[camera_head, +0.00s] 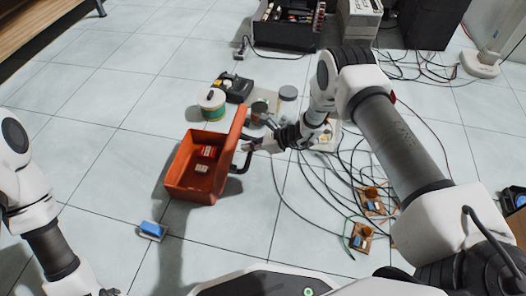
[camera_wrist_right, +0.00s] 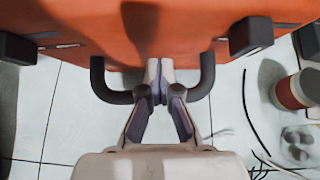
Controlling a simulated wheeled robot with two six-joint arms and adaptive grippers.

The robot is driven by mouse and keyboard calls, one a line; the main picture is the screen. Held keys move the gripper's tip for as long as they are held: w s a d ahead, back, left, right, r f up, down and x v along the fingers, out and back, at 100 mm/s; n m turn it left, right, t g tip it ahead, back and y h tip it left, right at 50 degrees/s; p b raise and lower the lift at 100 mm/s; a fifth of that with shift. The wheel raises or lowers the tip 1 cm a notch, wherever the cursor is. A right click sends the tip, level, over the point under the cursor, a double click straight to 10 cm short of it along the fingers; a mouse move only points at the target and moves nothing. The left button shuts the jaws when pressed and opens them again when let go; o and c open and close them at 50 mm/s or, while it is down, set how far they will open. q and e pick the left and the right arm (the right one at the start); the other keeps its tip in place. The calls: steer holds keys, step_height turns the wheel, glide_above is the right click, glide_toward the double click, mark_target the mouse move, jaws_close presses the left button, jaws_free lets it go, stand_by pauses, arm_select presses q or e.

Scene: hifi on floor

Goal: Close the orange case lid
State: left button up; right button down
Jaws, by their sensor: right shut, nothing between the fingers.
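The orange case (camera_head: 190,189) stands open on the floor, with a few small red and white items inside. Its lid (camera_head: 235,137) stands raised on the case's right side. My right gripper (camera_head: 247,146) is shut and empty at the lid's outer face. In the right wrist view, the shut fingertips (camera_wrist_right: 158,72) are at or very near the orange lid (camera_wrist_right: 190,30), between the arms of its black handle (camera_wrist_right: 205,82). Contact is hard to tell. My left gripper (camera_head: 108,292) barely shows at the bottom edge; its fingers are mostly cut off.
A blue and white block (camera_head: 153,230) lies in front of the case. A green-banded spool (camera_head: 212,103) and a black device (camera_head: 234,86) stand behind it. Loose cables (camera_head: 318,185) spread to the right. Floor left of the case is clear.

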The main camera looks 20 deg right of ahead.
arm_select(q)
steer(key=shift+f, duration=0.25)
arm_select(e)
steer(key=shift+w+a+r, duration=0.15)
steer(key=shift+w+a, duration=0.1)
steer(key=shift+a, duration=0.2)
arm_select(q)
steer(key=shift+r, duration=0.1)
arm_select(e)
steer(key=shift+r, duration=0.1)
